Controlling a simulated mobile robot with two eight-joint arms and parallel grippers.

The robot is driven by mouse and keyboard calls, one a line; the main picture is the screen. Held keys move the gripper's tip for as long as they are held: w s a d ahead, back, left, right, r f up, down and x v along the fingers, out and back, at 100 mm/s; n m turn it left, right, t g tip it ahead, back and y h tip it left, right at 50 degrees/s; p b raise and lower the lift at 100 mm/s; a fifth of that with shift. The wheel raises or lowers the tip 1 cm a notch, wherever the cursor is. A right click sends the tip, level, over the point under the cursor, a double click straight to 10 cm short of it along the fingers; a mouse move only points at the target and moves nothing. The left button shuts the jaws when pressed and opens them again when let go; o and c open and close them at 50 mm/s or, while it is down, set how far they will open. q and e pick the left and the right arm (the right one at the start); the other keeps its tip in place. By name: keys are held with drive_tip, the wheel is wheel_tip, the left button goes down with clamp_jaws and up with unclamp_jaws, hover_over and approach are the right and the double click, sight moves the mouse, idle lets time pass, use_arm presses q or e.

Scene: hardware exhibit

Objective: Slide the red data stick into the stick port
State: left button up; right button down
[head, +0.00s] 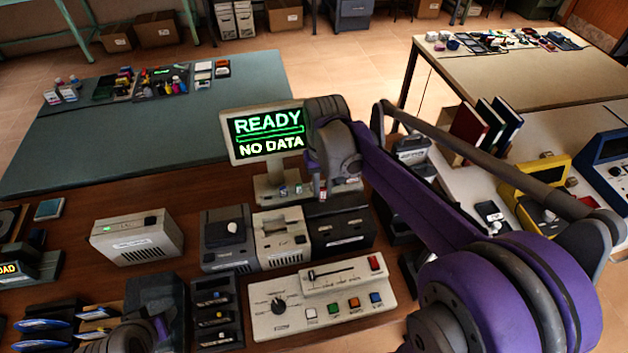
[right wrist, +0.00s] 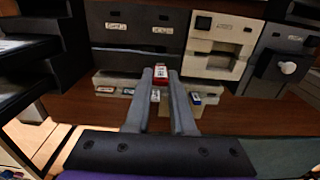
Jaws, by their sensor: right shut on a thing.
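The red data stick (right wrist: 160,76), with a white label on its side, is between the fingertips of my right gripper (right wrist: 162,82) in the right wrist view. The fingers are shut on it, above a pale stick holder (right wrist: 140,82) with several other sticks. In the head view my right gripper (head: 322,184) hangs beside the monitor, over the right end of this holder (head: 272,187); the red stick is mostly hidden there. I cannot tell which opening is the stick port. My left gripper (head: 130,338) is dark and partly cut off at the bottom left; its jaws are unclear.
The monitor (head: 242,151) reads "READY" and "NO DATA". In front of the holder stand a dark drive with a knob (head: 218,241), a cream drive (head: 282,252) and a dark box (head: 345,235). A control panel (head: 290,322) lies nearer. The teal mat (head: 130,135) is partly clear.

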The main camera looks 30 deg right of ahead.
sight(322, 198)
drive_tip(key=shift+f, duration=0.55)
drive_tip(key=shift+s+f+b, duration=0.15)
drive_tip(key=shift+f+b, duration=1.05)
drive_tip(key=shift+f, duration=1.05)
use_arm(q)
drive_tip(key=shift+g, duration=0.3)
drive_tip(key=f, duration=0.1)
drive_tip(key=s+f, duration=0.2)
drive_tip(key=f, duration=0.1)
drive_tip(key=shift+s+f+b, duration=0.2)
drive_tip(key=shift+f+b, duration=0.3)
drive_tip(key=shift+f, duration=0.05)
use_arm(e)
drive_tip(key=shift+f, duration=0.55)
